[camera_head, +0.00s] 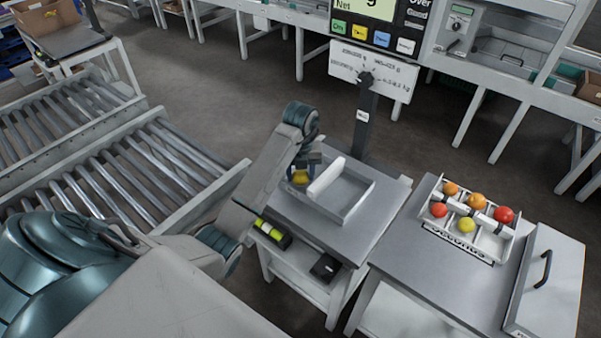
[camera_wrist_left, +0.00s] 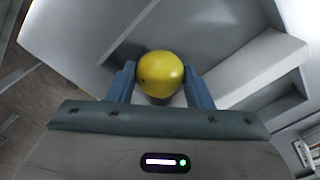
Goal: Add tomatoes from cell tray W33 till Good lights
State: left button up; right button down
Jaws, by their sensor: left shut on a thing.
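My left gripper (camera_head: 301,175) is shut on a yellow tomato (camera_head: 299,179), at the left part of a grey metal pan (camera_head: 357,203) with a white bar across it. In the left wrist view the yellow tomato (camera_wrist_left: 160,74) sits between the two blue fingers of the gripper (camera_wrist_left: 161,85). I cannot tell whether the tomato touches the pan floor. The scale display (camera_head: 365,8) reads "Net", with "Over" and "Good" (camera_head: 417,14) labels at its side; its top is cut off and I see no lit lamp. No tray label reading W33 is legible. My right gripper is not in view.
A divided tray labelled "Seconds" (camera_head: 461,244) holds several red, orange and yellow tomatoes on the right table (camera_head: 415,258). A grey lidded box with a black handle (camera_head: 546,268) stands beside it. The scale post (camera_head: 363,130) rises behind the pan. A roller conveyor (camera_head: 130,170) lies left.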

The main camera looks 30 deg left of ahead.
pick_arm(q)
jog(key=shift+f+b, duration=0.4)
jog(key=o, duration=0.8)
jog(key=shift+c, duration=0.4)
jog(key=shift+c, duration=1.1)
